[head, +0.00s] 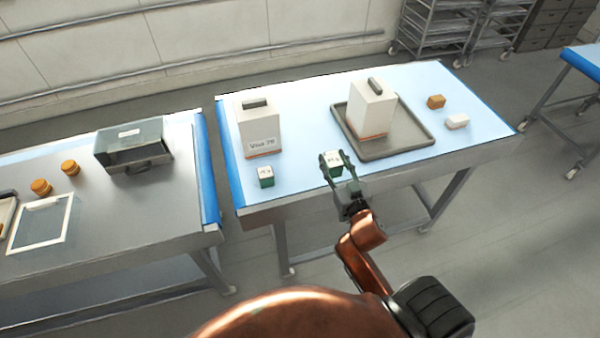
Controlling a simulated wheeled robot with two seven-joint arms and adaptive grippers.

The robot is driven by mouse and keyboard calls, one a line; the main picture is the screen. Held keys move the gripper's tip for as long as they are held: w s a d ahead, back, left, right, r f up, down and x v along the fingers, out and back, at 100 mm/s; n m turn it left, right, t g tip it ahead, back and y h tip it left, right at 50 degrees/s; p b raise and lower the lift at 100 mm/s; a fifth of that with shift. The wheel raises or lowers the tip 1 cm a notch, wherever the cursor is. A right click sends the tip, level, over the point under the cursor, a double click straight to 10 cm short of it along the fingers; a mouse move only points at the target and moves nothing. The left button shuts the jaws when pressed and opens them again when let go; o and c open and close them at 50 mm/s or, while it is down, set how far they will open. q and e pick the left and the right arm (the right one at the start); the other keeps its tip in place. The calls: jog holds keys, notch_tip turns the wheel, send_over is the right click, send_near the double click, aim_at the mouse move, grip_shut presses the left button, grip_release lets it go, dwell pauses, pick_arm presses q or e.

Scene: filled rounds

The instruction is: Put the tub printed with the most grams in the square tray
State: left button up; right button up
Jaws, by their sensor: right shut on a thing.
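A small white tub with a green base (335,170) is between the fingers of my right gripper (334,160), which is shut on it. It is near the table's front edge, left of the grey tray. The print on its top is too small to read. A similar white and green tub (266,182) stands on the table to the left, with print I cannot read. The square grey tray (410,140) lies on the table to the right of my gripper. My left gripper is not in view.
A tall white box with a dark handle (374,108) stands in the tray's left part; the tray's right part is bare. Another tall white box (260,130) stands behind the left tub.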

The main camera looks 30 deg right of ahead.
jog(key=shift+w, duration=0.1)
jog(key=w+a+f, duration=0.1)
jog(key=w+f, duration=0.2)
jog(key=w, duration=0.1)
jog(key=w+a+f, duration=0.1)
jog(key=w+f, duration=0.2)
jog(key=w, duration=0.1)
jog(key=w+a+f+b, duration=0.1)
jog(key=w+a+f, duration=0.1)
jog(key=w+f, duration=0.1)
jog(key=shift+w+f, duration=0.2)
jog(key=shift+w, duration=0.7)
jog(key=f, duration=0.3)
jog(key=shift+w+f, duration=0.15)
jog(key=shift+w, duration=0.1)
jog(key=shift+f, duration=0.2)
jog(key=o, duration=1.2)
